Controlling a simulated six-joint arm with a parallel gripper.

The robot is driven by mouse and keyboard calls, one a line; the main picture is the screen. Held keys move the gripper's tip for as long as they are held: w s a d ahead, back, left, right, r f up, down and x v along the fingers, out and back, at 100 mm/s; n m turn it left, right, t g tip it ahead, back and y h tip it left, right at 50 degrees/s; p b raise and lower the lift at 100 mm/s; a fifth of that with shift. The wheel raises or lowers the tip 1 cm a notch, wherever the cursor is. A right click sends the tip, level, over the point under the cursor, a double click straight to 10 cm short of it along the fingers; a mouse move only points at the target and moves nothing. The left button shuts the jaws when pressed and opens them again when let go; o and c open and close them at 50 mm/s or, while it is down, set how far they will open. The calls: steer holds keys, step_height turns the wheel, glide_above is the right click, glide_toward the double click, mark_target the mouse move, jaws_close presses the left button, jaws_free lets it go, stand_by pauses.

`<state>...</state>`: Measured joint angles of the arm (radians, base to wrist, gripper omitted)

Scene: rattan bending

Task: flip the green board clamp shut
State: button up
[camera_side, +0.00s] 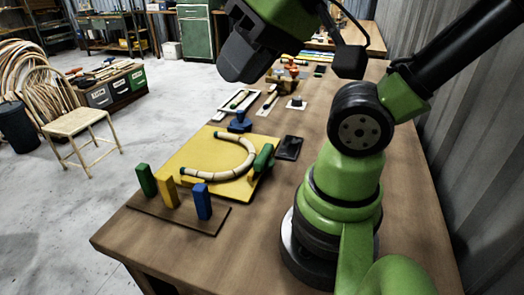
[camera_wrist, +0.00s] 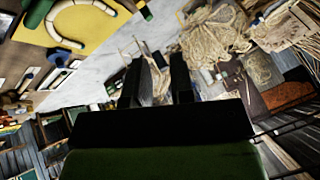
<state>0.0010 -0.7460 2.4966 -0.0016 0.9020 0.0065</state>
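The green board clamp (camera_side: 264,157) stands on the right edge of the yellow board (camera_side: 190,160), beside a curved rattan piece (camera_side: 240,149) lying on the board. Whether the clamp is flipped open or shut is too small to tell. A blue clamp-like piece (camera_side: 239,122) stands at the board's far edge. My gripper (camera_side: 240,62) is high above the table, well away from the clamp. In the wrist view its two dark fingers (camera_wrist: 156,82) are apart with nothing between them. The yellow board (camera_wrist: 62,30) and rattan (camera_wrist: 62,40) show at that view's top left.
A brown base (camera_side: 180,213) with upright green (camera_side: 146,180), yellow (camera_side: 167,192) and blue (camera_side: 202,202) blocks lies at the table's near left. A black flat object (camera_side: 289,148) lies right of the board. Trays and tools lie farther back. A chair (camera_side: 78,120) stands on the floor.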

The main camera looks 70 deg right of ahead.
steer(key=shift+w+d+r+m, duration=0.1)
steer(key=shift+w+m, duration=0.15)
steer(key=shift+m, duration=0.05)
jaws_close()
steer(key=w+d+f+m+g+h, duration=0.25)
steer(key=w+d+m+g, duration=0.35)
steer(key=w+d+m, duration=0.75)
steer(key=d+f+m+g, duration=0.2)
steer(key=d+f+m, duration=0.2)
steer(key=f+m, duration=0.3)
steer(key=d+f+m+g, duration=0.3)
steer(key=f+m, duration=0.4)
steer(key=m, duration=0.3)
steer(key=shift+w+d+f+m+g, duration=0.15)
steer(key=shift+w+d+m+g, duration=0.25)
steer(key=shift+d, duration=0.45)
steer(key=shift+y, duration=0.25)
